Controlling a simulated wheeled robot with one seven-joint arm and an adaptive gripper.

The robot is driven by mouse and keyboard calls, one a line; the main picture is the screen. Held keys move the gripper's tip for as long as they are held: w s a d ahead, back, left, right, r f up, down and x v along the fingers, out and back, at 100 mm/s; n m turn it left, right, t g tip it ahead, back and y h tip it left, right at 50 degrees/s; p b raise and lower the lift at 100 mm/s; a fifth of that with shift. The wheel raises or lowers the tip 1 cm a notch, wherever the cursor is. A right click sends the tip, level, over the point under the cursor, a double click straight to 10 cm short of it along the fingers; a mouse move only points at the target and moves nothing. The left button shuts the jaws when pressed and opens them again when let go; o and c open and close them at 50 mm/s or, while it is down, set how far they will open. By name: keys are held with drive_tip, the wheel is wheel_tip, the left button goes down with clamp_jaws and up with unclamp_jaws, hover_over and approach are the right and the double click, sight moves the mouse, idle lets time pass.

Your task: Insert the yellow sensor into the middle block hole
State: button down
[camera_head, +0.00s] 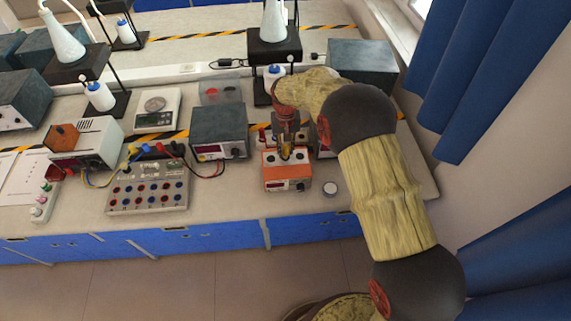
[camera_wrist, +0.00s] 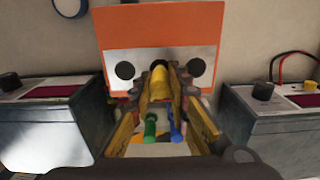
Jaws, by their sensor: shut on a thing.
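The orange block (camera_head: 287,181) stands near the front edge of the table, and its top carries dark round holes. In the wrist view the orange block (camera_wrist: 160,30) shows a white panel with a black hole on each side. My gripper (camera_wrist: 160,95) is shut on the yellow sensor, one finger on each side. In the head view my gripper (camera_head: 290,150) is above the back of the block. Whether the sensor's tip is in the hole cannot be told.
A green pin (camera_wrist: 150,128) and a blue pin (camera_wrist: 175,131) show below the sensor in the wrist view. A grey instrument box (camera_head: 218,132) stands left of the block. The table's front edge is close.

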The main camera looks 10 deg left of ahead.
drive_tip(key=shift+f, duration=0.55)
drive_tip(key=c, duration=1.6)
unclamp_jaws()
drive_tip(key=shift+c, duration=0.2)
drive_tip(key=shift+o, duration=0.9)
drive_tip(key=shift+o, duration=1.2)
drive_tip(key=shift+r, duration=0.1)
drive_tip(key=shift+r+p, duration=1.55)
drive_tip(key=shift+r, duration=1.65)
